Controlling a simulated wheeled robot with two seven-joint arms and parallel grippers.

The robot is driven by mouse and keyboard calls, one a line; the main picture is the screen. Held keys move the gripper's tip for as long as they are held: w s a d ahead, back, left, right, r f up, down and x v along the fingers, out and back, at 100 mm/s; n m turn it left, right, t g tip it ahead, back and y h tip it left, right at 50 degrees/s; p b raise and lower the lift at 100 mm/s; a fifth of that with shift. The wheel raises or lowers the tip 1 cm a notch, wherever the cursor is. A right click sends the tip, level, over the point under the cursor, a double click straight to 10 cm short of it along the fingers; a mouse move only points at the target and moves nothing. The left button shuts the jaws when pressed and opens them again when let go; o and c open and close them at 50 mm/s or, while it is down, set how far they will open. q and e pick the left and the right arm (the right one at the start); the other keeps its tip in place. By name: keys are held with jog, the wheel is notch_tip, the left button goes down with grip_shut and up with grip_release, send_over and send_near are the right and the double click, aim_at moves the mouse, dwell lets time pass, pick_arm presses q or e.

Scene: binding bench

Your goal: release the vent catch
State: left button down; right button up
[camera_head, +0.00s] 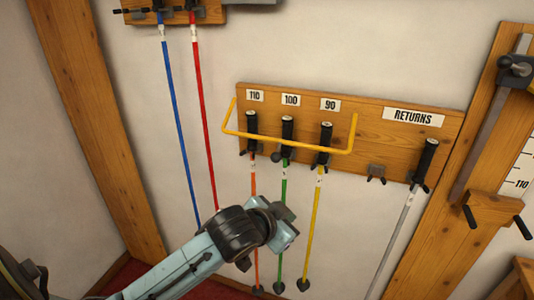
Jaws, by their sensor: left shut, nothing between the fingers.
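I cannot pick out a vent catch for certain in the head view. My left gripper (284,232) comes in from the lower left. It is shut and empty, in front of the lower part of the hanging poles. It overlaps the orange pole (254,186) and the green pole (284,186) in the picture; I cannot tell whether it touches them. My right gripper is out of view.
A wooden rack (370,125) holds several poles behind a yellow bar (290,144). A grey pole (400,235) hangs under the RETURNS label. Blue (178,115) and red (202,115) poles hang left. A dark clamp (515,70) sits on a rail at right.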

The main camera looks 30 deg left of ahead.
pick_arm(q)
jog(key=w+a+r+m+t, duration=0.15)
jog(key=w+r, duration=0.25)
jog(key=r, duration=0.4)
jog(key=w+a+r+t, duration=0.2)
jog(key=w+r+t, duration=0.15)
jog(key=r, duration=0.35)
jog(key=w+a+r+m+t, duration=0.1)
jog(key=w+a+r, duration=0.1)
jog(key=w+r, duration=0.45)
jog(key=s+a+r+t, duration=0.2)
jog(key=a+r, duration=0.1)
jog(key=r, duration=0.7)
jog(key=s+a+r+m+t+h, duration=0.1)
jog(key=s+a+r+t, duration=0.1)
jog(key=r, duration=0.8)
jog(key=s+a+r+t+h, duration=0.1)
jog(key=a+r, duration=0.4)
jog(key=r, duration=0.6)
jog(key=shift+s+m+t, duration=0.35)
jog(key=shift+s+t, duration=0.05)
jog(key=shift+t, duration=0.4)
jog(key=p+x, duration=0.6)
jog(key=x, duration=0.5)
jog(key=f, duration=0.1)
jog(key=a+f, duration=0.2)
jog(key=f, duration=0.1)
